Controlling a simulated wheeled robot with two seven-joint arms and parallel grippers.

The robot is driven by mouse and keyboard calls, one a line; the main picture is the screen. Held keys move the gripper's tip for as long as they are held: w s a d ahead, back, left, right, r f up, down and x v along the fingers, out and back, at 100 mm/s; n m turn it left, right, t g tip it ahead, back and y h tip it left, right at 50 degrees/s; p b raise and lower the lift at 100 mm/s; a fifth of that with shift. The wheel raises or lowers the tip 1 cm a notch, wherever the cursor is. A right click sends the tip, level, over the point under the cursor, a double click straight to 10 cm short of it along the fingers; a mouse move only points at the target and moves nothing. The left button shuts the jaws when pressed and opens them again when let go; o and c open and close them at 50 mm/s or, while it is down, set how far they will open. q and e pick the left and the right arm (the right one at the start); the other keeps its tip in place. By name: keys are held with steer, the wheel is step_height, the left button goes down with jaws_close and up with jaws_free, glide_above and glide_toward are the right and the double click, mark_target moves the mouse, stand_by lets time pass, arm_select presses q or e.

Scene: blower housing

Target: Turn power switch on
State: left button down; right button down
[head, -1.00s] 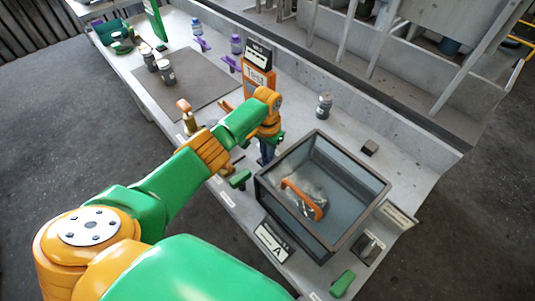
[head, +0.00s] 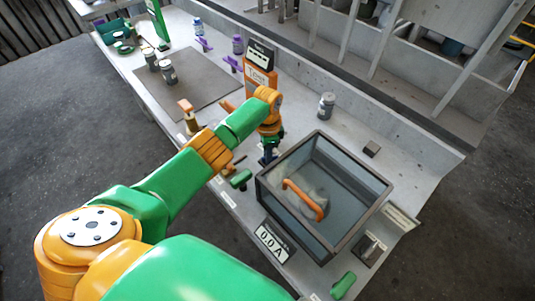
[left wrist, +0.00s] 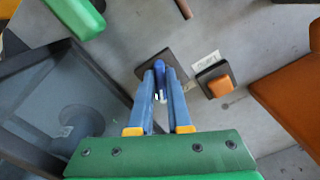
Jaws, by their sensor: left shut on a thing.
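The power switch shows in the left wrist view as a blue lever (left wrist: 159,68) standing on a dark square base (left wrist: 178,59). My left gripper (left wrist: 160,84) has its blue fingers shut on the lever, one on each side. In the head view my left gripper (head: 268,152) points down at the bench, just left of the glass-walled box; the switch is mostly hidden there. A display (head: 272,243) in front of the box reads 0.0 A. My right gripper is in neither view.
The glass-walled box (head: 262,190) with an orange handle (head: 303,199) stands close to my left gripper. An orange button (left wrist: 220,86) is beside the switch. An orange test unit (head: 260,75) stands behind. A grey jar (head: 326,106) is at the back.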

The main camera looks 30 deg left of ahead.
arm_select(q)
steer(key=shift+w, duration=0.1)
stand_by(0.4)
steer(key=c, duration=0.9)
jaws_free()
steer(key=shift+o, duration=0.2)
step_height(320, 180, up, 7)
steer(key=shift+d+r+p, duration=0.1)
steer(key=shift+p, duration=0.25)
